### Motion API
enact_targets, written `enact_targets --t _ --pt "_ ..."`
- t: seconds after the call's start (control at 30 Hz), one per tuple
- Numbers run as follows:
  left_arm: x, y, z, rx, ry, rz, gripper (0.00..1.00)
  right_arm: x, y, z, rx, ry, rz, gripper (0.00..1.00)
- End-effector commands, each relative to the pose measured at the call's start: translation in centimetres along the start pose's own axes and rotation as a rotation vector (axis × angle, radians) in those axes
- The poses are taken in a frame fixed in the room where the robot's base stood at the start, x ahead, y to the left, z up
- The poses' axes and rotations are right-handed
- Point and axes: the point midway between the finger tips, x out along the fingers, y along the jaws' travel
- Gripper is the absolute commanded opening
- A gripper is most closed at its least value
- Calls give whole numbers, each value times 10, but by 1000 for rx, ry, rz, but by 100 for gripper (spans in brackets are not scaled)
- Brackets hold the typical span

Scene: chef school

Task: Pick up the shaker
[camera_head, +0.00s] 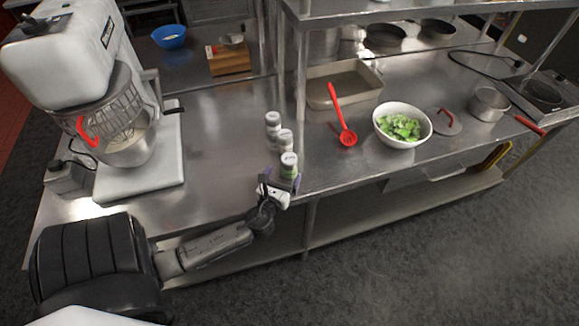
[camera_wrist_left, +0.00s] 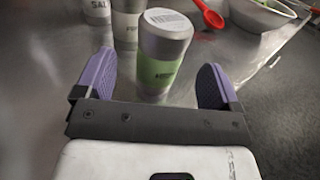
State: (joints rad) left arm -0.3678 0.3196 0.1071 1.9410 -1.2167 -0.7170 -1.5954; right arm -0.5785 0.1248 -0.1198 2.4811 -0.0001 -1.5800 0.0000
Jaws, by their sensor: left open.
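Several shakers with pale lids stand upright in a row on the steel counter in the head view. The nearest shaker (camera_head: 288,166) has a green label; in the left wrist view this shaker (camera_wrist_left: 164,58) stands just ahead of the fingers. The middle shaker (camera_head: 284,140) and the far shaker (camera_head: 273,125) stand behind it. In the wrist view the far one (camera_wrist_left: 97,10) reads "SAL". My left gripper (camera_head: 273,186) is open at the counter's front edge, its purple fingers (camera_wrist_left: 157,80) apart on either side of the nearest shaker. My right gripper is not in view.
A red ladle (camera_head: 342,116), a white bowl of greens (camera_head: 403,125) and a metal tray (camera_head: 340,84) lie to the right. A shelf post (camera_head: 300,75) rises behind the shakers. A large mixer (camera_head: 125,140) stands left. The counter (camera_head: 215,140) between mixer and shakers is clear.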

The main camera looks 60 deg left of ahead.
Motion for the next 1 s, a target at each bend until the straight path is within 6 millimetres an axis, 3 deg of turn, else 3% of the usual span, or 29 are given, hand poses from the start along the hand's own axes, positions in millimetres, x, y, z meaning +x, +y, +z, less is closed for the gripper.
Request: enact_targets --t 0.4,0.77,1.0 --pt "46 -2 1 1 -1 1 88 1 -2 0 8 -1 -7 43" --pt "52 -2 0 0 1 1 88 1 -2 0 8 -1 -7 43" --pt "51 -2 0 0 1 1 65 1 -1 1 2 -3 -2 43"
